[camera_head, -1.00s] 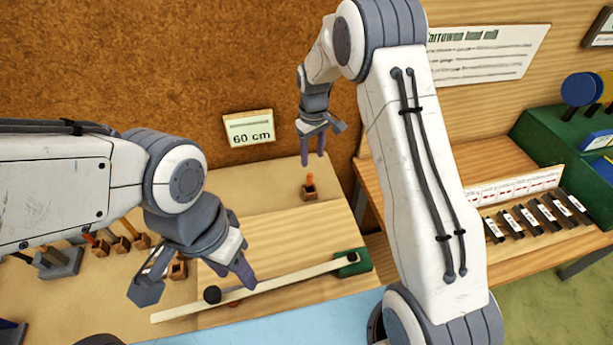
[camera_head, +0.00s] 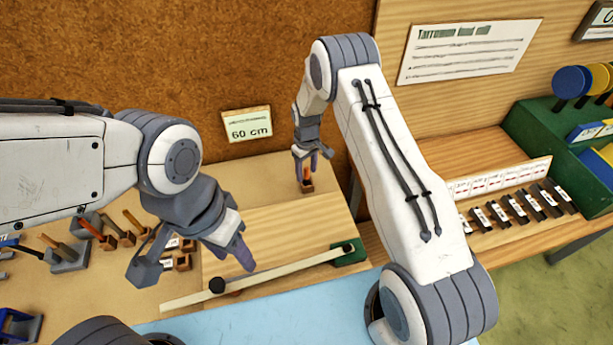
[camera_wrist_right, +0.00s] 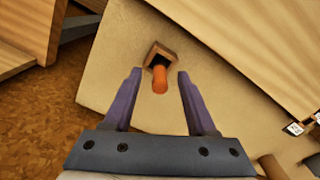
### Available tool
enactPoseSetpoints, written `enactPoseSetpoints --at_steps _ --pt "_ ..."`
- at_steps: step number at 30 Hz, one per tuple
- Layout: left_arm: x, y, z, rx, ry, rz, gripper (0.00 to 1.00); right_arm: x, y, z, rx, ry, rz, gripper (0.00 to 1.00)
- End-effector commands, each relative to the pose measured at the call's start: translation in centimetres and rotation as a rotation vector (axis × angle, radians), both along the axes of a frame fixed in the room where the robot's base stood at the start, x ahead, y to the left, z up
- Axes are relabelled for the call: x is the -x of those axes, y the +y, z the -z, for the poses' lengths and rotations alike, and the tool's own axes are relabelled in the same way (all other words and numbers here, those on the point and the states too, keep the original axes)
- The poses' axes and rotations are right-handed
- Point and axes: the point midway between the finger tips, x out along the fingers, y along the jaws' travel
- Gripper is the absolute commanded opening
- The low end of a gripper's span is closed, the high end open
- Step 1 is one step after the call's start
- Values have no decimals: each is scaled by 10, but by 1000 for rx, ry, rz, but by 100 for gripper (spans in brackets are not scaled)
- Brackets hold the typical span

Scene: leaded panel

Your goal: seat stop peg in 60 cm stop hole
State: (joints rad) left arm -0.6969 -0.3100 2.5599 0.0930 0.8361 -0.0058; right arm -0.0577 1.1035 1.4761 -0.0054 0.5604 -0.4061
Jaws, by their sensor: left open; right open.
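An orange peg (camera_wrist_right: 160,80) stands in a small brown block (camera_wrist_right: 161,52) on the wooden board in the right wrist view. In the head view the block (camera_head: 307,187) is below the "60 cm" sign (camera_head: 247,124), and the peg is partly hidden by my gripper. My right gripper (camera_head: 306,164) is open above the block; in the wrist view its two purple fingers (camera_wrist_right: 159,72) are on either side of the peg, apart from it. My left gripper (camera_head: 196,261) is open and empty above the board's left side. I cannot make out a stop hole.
A pale bar (camera_head: 285,271) with a black knob (camera_head: 217,285) lies across the board to a green block (camera_head: 347,251). Several small blocks with pegs (camera_head: 107,240) stand at left. A rack of labelled dark pieces (camera_head: 518,208) and a green stand (camera_head: 545,128) are at right.

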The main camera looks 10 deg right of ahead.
Motion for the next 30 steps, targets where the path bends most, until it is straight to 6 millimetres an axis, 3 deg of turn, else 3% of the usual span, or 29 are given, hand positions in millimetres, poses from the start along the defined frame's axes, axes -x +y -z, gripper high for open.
enactPoseSetpoints --at_steps 4,8,9,22,30 --pt "0 0 1 0 0 0 50 0 0 0 0 0 0 53" --pt "0 0 1 0 0 0 50 0 0 0 0 0 1 4" --pt "0 0 1 0 0 0 50 0 0 0 0 0 1 0" --pt "0 0 4 0 0 -1 50 -1 0 -4 0 -2 0 0" --pt "0 0 23 0 0 -3 50 -2 0 -30 -1 -6 0 0"
